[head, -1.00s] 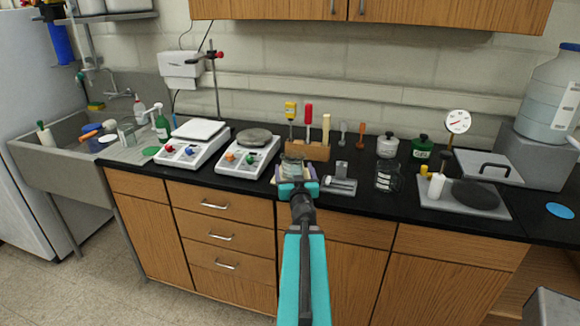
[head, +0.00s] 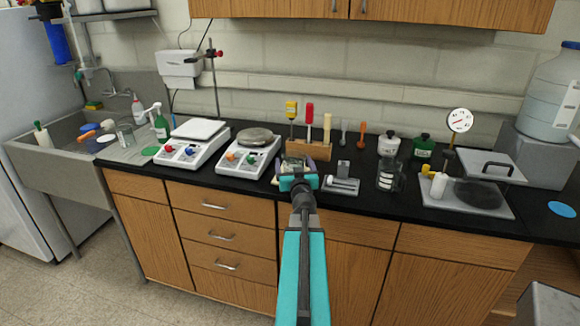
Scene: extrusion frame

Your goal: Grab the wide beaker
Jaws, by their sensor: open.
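My gripper (head: 298,170) is at the end of my teal arm, low over the black counter in front of the wooden tool rack. Its jaws are open. A clear, greyish glass vessel, perhaps the wide beaker (head: 293,163), shows at the jaws. The gripper hides its lower part, and I cannot tell whether the fingers touch it. Another clear glass vessel (head: 386,180) stands on the counter to the right, apart from the gripper. A further clear glass vessel (head: 125,136) stands by the sink at left.
The wooden rack (head: 308,150) with upright tools is just behind my gripper. A balance (head: 248,155) is close at left, and a small grey stand (head: 342,183) close at right. A white-topped jar (head: 389,144), a green jar (head: 423,146) and a plate device (head: 468,200) stand farther right.

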